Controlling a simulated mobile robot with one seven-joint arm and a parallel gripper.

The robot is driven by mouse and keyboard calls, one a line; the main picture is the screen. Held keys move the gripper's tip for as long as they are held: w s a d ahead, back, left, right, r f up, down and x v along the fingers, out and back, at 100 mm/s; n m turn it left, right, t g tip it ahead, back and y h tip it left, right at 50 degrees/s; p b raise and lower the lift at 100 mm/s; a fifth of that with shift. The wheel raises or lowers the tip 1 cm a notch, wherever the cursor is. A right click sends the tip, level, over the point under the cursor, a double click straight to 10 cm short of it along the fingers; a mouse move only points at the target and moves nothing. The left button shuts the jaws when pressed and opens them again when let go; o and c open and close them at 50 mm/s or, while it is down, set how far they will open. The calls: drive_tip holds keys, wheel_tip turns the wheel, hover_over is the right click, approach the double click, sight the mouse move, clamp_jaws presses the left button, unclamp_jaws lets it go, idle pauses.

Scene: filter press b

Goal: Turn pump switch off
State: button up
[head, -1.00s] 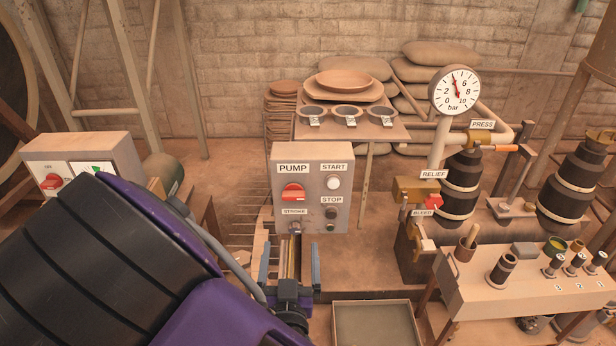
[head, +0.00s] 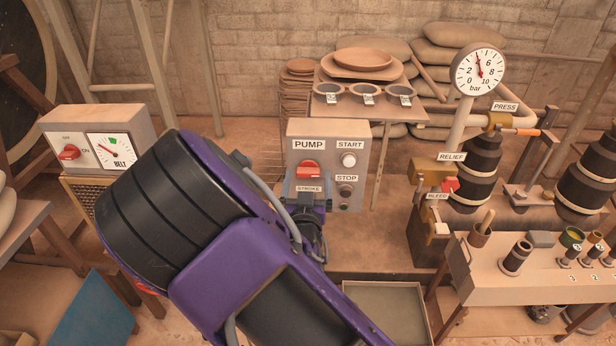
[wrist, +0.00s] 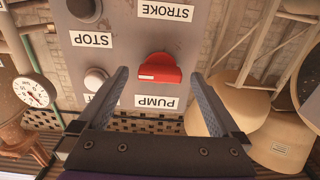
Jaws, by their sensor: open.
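The pump switch is a red rotary knob (head: 308,170) under the PUMP label on a grey control box (head: 358,142). In the wrist view, which is upside down, the knob (wrist: 159,68) shows a pale line across its face, lying roughly level. My gripper (head: 306,188) is in front of the box, at the knob's lower edge in the head view. Its fingers are open and empty. In the wrist view the fingertips (wrist: 159,75) lie on either side of the knob with gaps. I cannot tell how far they are from the panel. The STROKE label is partly covered.
START (head: 348,160) and STOP (head: 345,190) buttons sit right of the knob. A BELT box (head: 100,140) stands at the left. A tray (head: 388,310) lies below.

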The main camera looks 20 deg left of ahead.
drive_tip(key=shift+w+a, duration=0.15)
drive_tip(key=shift+w, duration=0.5)
drive_tip(key=c, duration=1.4)
